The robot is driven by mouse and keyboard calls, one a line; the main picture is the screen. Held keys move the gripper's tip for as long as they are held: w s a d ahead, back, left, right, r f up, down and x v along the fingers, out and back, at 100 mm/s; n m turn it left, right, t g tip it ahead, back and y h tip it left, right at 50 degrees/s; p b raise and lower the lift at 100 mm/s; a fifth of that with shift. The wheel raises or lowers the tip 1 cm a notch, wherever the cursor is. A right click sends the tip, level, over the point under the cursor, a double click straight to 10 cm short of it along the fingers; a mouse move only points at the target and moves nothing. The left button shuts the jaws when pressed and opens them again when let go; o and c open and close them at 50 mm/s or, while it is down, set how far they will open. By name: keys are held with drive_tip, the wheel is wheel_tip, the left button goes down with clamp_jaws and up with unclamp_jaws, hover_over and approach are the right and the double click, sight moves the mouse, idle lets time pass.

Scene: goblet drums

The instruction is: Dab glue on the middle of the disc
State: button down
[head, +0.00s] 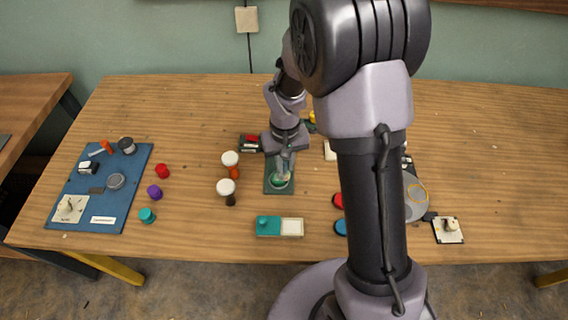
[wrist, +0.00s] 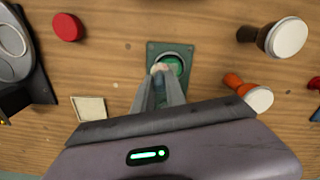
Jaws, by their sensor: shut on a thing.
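I cannot tell for sure that this is the task's disc. My gripper (wrist: 162,82) is shut on a small pale-tipped thing (wrist: 160,68), mostly hidden between the fingers. Its tip overlaps the near left part of the green round in the wrist view; I cannot tell whether it touches. In the head view my gripper (head: 286,156) points down over the plate. No glue is clearly visible.
A teal-and-white box (head: 268,226) and a blue board (head: 128,205) are on the table.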

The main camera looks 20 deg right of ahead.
sight(286, 163)
wheel_tip(286, 163, up, 3)
drive_tip(key=shift+s+d+r+p, duration=0.1)
drive_tip(key=shift+r+p, duration=0.1)
drive_tip(key=shift+p, duration=0.95)
drive_tip(key=shift+r+p, duration=1.9)
drive_tip(key=shift+r, duration=0.45)
